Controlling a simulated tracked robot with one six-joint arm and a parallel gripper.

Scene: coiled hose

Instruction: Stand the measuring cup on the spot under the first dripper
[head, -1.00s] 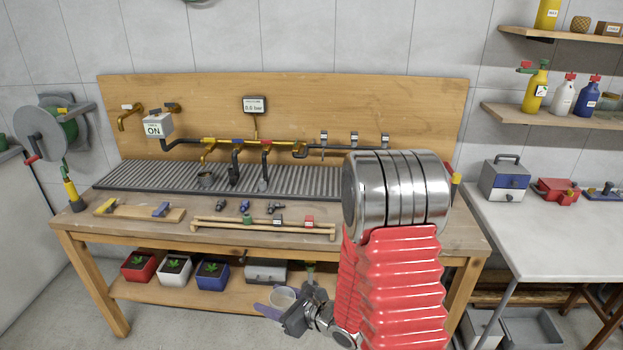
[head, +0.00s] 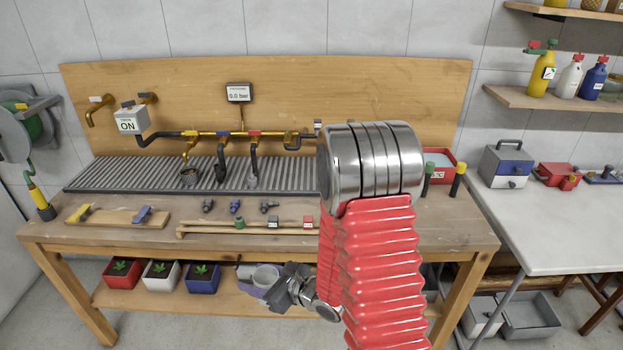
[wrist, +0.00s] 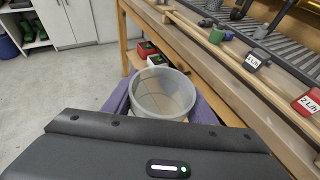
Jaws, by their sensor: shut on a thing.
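The measuring cup is a translucent whitish cup (head: 266,276), also seen from above in the wrist view (wrist: 162,92). My gripper (head: 272,288) is shut on it, with the purple fingers (wrist: 165,100) on both sides. The cup is upright, looks empty, and hangs in front of the workbench below the top's level. A small labelled fitting (head: 318,126), apparently the leftmost dripper, shows at the back board beside my arm. My arm hides the other drippers and the grating beneath them, so the spot is not visible.
The workbench (head: 300,243) carries a slatted drain grating (head: 125,175), a wooden rack (head: 205,229) near its front edge and small fittings. Potted plants (head: 161,274) stand on the lower shelf.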

